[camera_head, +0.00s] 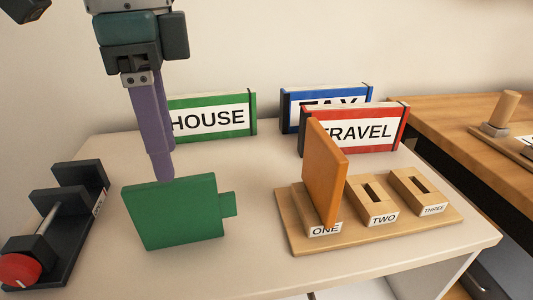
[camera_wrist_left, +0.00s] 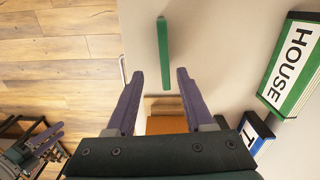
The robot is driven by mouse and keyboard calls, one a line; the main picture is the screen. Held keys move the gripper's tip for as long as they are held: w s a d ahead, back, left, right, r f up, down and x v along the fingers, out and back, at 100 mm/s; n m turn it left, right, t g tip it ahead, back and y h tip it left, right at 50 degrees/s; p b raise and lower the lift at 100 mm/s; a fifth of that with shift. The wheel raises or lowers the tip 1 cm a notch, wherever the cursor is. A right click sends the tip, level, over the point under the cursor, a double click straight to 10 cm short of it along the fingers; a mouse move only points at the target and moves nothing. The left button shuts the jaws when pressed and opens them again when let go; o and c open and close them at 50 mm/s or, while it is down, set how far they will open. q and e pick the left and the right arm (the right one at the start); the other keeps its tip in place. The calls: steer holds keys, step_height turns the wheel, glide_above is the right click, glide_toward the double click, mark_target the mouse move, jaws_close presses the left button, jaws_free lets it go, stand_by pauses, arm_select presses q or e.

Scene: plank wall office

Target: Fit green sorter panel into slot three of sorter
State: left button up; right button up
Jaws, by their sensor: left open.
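The green sorter panel (camera_head: 172,215) stands upright on the pale table, its small tab pointing right. The left wrist view shows it edge-on as a thin green strip (camera_wrist_left: 164,50). My left gripper (camera_head: 163,168) is open and empty, its purple fingers pointing down at the panel's top edge. In the wrist view its fingertips (camera_wrist_left: 158,73) are apart, one on each side of the strip's line. The wooden sorter (camera_head: 380,238) is to the right. An orange panel stands in slot one; slot two (camera_head: 377,194) and slot three (camera_head: 422,184) are empty. My right gripper (camera_wrist_left: 48,142) shows small in the wrist view's lower left corner.
Green HOUSE (camera_head: 212,117), blue TAX (camera_head: 325,98) and red TRAVEL (camera_head: 355,131) sign blocks stand behind. A dark rack with a red knob (camera_head: 21,268) is at the left. A wooden desk (camera_head: 440,120) is at the right. Bare table lies between panel and sorter.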

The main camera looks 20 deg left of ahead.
arm_select(q)
steer(key=b, duration=0.4)
glide_above(188, 240)
steer(key=f, duration=0.9)
steer(key=shift+w+a+f, duration=0.25)
steer(key=shift+f, duration=0.15)
steer(key=shift+p, duration=0.3)
steer(key=shift+c, duration=0.2)
jaws_close()
